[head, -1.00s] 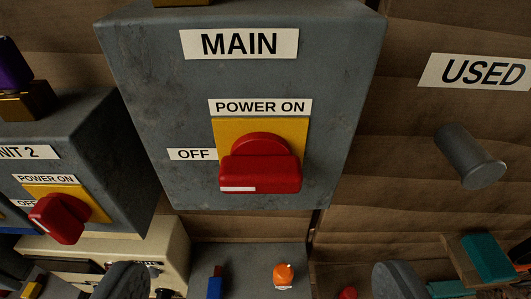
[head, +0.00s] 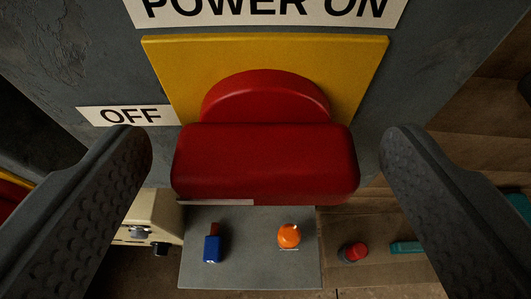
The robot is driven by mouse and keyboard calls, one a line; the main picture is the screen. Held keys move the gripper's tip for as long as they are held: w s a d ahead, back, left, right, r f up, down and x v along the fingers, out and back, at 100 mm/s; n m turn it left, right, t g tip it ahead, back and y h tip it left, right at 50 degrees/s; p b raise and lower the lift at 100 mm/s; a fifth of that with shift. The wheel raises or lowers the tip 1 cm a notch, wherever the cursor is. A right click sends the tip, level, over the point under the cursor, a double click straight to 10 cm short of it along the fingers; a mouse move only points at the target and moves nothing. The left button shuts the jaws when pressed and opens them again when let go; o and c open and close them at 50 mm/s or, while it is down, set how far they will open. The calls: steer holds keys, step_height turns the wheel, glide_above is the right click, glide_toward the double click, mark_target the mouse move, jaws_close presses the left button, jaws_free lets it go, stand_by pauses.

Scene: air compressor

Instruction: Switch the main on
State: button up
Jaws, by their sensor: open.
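The main switch is a red rotary handle (head: 265,160) on a yellow plate (head: 365,65), fixed to the grey main box (head: 70,60). Its bar lies horizontal, with the white mark at its lower left end, on the side of the OFF label (head: 128,115). The POWER ON label (head: 270,10) is above the plate, partly cut off by the top edge. My gripper (head: 265,160) is open, one finger to the left and one to the right of the red handle. Gaps show between both fingers and the handle.
A beige unit (head: 150,215) is at lower left. A red object (head: 352,251) and a teal piece (head: 406,248) are at lower right.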

steer(key=shift+c, duration=0.4)
steer(key=c, duration=0.9)
steer(key=m+y, duration=0.2)
steer(key=shift+d+m, duration=0.3)
steer(key=shift+m, duration=0.1)
steer(key=m, duration=0.1)
steer(key=m+y, duration=0.2)
steer(key=shift+d+f, duration=0.25)
steer(key=m+y, duration=0.1)
steer(key=m+t, duration=0.1)
steer(key=m, duration=0.1)
steer(key=shift+d+f+m+y, duration=0.2)
steer(key=shift+m+y, duration=0.1)
steer(key=shift+y, duration=0.1)
steer(key=shift+f+m+t+y, duration=0.15)
steer(key=shift+m+t+y, duration=0.25)
steer(key=shift+m, duration=0.55)
steer(key=shift+f+m+t+y, duration=0.15)
steer(key=shift+m+t+y, duration=0.2)
steer(key=shift+m, duration=0.6)
